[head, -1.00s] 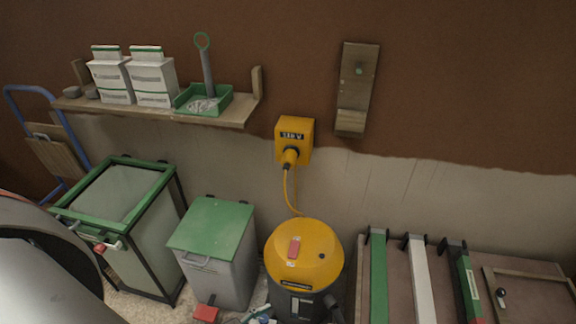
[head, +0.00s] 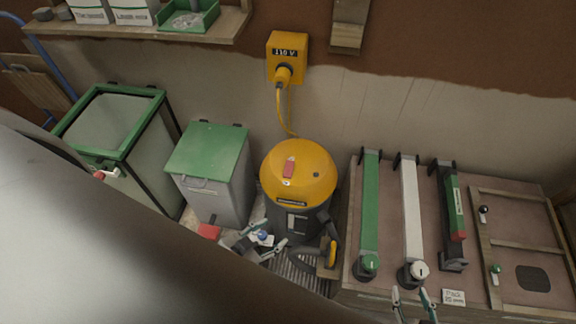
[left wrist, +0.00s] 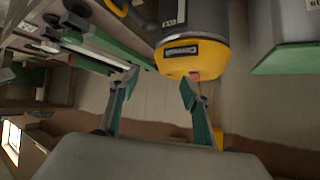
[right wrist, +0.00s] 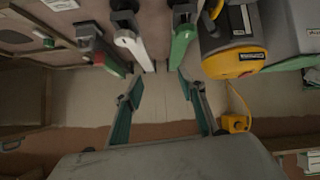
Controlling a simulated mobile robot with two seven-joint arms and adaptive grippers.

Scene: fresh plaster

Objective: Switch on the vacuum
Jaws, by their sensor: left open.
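The vacuum (head: 300,185) stands by the wall, with a round yellow lid and a dark body. A red switch (head: 289,168) sits on top of the lid. My left gripper (head: 272,236) is open and empty, low in front of the vacuum's body, apart from the switch. In the left wrist view, the yellow lid (left wrist: 193,58) is just beyond the fingers and the red switch (left wrist: 195,76) shows close to the right fingertip. My right gripper (head: 411,294) is open and empty at the front of the bench. The vacuum also shows in the right wrist view (right wrist: 235,62).
A yellow 110 V socket box (head: 287,58) on the wall has a plug and yellow cable. A grey bin with a green lid (head: 209,152) stands left of the vacuum. A bench (head: 390,200) with green and white bars stands on its right. A shelf (head: 150,32) hangs above.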

